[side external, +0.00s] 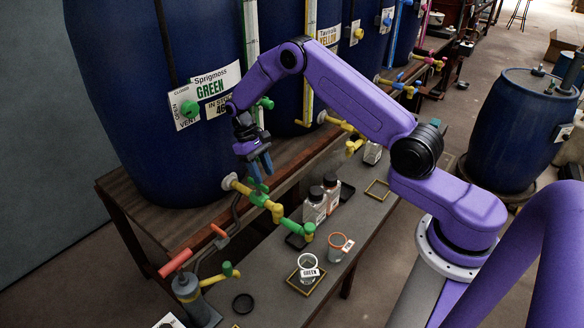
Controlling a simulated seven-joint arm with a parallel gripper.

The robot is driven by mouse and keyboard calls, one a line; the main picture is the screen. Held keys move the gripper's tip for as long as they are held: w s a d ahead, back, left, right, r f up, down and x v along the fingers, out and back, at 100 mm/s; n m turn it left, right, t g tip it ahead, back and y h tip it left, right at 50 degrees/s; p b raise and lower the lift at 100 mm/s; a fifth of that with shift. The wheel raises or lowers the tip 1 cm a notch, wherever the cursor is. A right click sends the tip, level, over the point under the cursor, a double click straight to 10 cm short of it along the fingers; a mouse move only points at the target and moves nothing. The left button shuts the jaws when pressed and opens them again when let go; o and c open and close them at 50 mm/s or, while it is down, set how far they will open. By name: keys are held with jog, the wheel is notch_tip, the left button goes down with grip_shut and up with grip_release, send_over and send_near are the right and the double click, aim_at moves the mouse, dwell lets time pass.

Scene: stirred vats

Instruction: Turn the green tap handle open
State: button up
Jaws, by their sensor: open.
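The green-labelled vat (150,110) is a large blue drum on the wooden bench at left. A yellow tap body (242,188) sticks out from its lower side toward the front right. The green tap handle (258,189) sits on top of this body, and its upper end is partly hidden by my fingers.
Another cup (338,247) and brown-capped bottles (315,205) stand nearby. A small pump with a red handle (176,263) is at lower left. A yellow tap (340,125) lies further back.

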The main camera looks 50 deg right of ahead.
jog(key=s+r, duration=0.7)
jog(key=s, duration=0.4)
jog(key=shift+s+a, duration=0.2)
jog(key=shift+s, duration=0.2)
jog(key=shift+r, duration=0.1)
jog(key=s+a+r+n+t+h, duration=0.1)
jog(key=s+a+r+n+t, duration=0.2)
jog(key=s+a+r+n, duration=0.5)
jog(key=s+r+n, duration=0.2)
jog(key=s, duration=0.6)
jog(key=s+d+r+n+t+y, duration=0.1)
jog(key=s+r+n, duration=0.1)
jog(key=s, duration=0.6)
jog(key=shift+s+r+t, duration=0.3)
jog(key=shift+s, duration=0.05)
